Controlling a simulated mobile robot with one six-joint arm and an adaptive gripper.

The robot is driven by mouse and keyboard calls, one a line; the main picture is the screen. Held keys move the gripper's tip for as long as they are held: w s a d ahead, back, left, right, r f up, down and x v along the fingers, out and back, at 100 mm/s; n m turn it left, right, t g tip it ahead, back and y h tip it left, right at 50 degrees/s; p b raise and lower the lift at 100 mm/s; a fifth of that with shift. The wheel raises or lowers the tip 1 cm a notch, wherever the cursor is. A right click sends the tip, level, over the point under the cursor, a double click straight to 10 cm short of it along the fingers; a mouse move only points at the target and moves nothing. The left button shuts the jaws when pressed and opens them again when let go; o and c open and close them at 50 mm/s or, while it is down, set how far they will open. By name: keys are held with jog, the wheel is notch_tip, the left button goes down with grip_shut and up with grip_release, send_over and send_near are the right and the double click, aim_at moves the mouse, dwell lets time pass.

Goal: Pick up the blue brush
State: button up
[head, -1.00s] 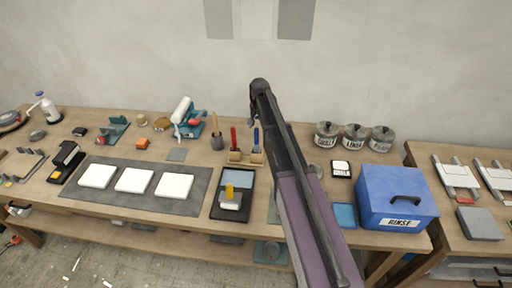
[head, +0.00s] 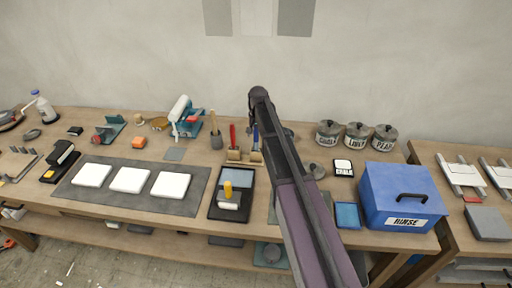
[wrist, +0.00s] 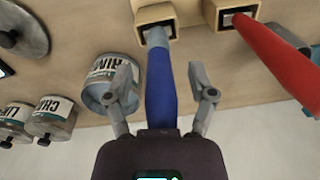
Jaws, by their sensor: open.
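The blue brush (head: 256,138) stands upright in a wooden holder (head: 236,160), partly hidden behind my arm in the head view. In the wrist view the blue brush (wrist: 161,88) has its handle between the two open fingers of my gripper (wrist: 165,92), with a gap on each side. Its grey end sits in a square socket of the wooden holder (wrist: 183,14). A red brush (wrist: 276,58) stands in the neighbouring socket, to the right in the wrist view; it also shows in the head view (head: 232,136).
A black tray (head: 231,208) lies in front. Lidded tins (head: 357,136) and a blue RINSE box (head: 403,196) stand to the right. A labelled tin (wrist: 107,86) is beside the gripper's left finger.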

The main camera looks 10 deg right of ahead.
dwell(0.5)
grip_shut()
jog(key=shift+r, duration=0.2)
notch_tip(320, 180, up, 10)
jog(key=p, duration=1)
jog(key=shift+f, duration=0.2)
dwell(0.8)
